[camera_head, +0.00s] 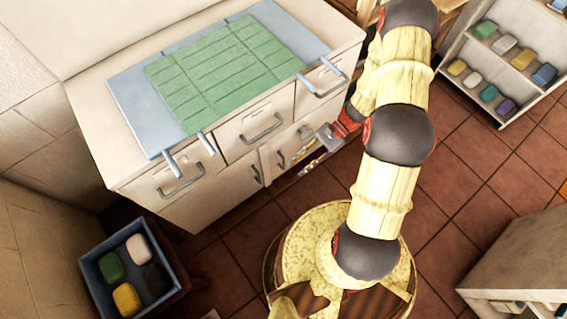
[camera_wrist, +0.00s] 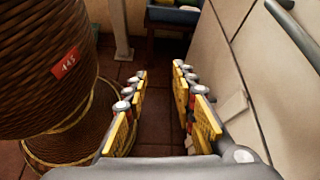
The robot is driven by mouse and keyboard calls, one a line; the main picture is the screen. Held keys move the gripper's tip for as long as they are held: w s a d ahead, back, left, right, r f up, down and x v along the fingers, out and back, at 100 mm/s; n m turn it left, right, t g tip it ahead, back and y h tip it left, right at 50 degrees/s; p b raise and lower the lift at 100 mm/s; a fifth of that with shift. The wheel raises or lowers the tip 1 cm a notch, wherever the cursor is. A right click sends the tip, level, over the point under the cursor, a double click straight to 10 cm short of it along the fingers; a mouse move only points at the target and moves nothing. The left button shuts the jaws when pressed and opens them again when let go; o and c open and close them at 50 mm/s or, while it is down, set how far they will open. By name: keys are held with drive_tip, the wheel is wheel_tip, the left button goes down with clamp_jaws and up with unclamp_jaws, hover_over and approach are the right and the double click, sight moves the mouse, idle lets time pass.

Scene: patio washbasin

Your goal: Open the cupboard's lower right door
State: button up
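The cupboard (camera_head: 215,192) is pale, with a row of drawers above and doors below. Its lower right door (camera_head: 292,143) looks closed. A grey upright handle (camera_head: 280,158) sits near that door's left edge. My gripper (camera_head: 308,160) is low in front of this door, just right of the handle, pointing left along the cupboard's front. In the wrist view my gripper (camera_wrist: 160,88) has its two yellow-padded fingers apart with nothing between them. The cupboard front (camera_wrist: 225,40) runs close along the right of the fingers. I cannot make out the door handle there.
Grey drawer handles (camera_head: 265,128) stick out above the doors. A blue crate (camera_head: 94,278) with several coloured blocks stands at the left, also in the wrist view (camera_wrist: 176,15). A shelf (camera_head: 487,52) is at the upper right. Tiled floor (camera_head: 232,252) is free before the cupboard.

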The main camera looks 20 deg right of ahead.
wheel_tip(320, 180, down, 9)
drive_tip(key=a+m+t+y, duration=0.3)
drive_tip(key=m, duration=0.1)
drive_tip(key=m+t+h+b, duration=0.2)
drive_tip(key=m+t+h, duration=0.4)
drive_tip(key=m+t, duration=0.85)
approach(283, 162)
wheel_tip(283, 162, down, 3)
drive_tip(key=w+a+n+t, duration=0.1)
drive_tip(key=w+t, duration=0.1)
drive_tip(key=w, duration=0.1)
drive_tip(key=shift+a+f+b+x, duration=0.1)
drive_tip(key=shift+b+x, duration=0.25)
drive_tip(key=shift+x, duration=1.45)
drive_tip(key=shift+a+f+b+x, duration=0.1)
drive_tip(key=shift+b+x, duration=0.25)
drive_tip(key=shift+x, duration=1.4)
drive_tip(key=shift+s, duration=0.1)
drive_tip(key=c, duration=0.3)
clamp_jaws()
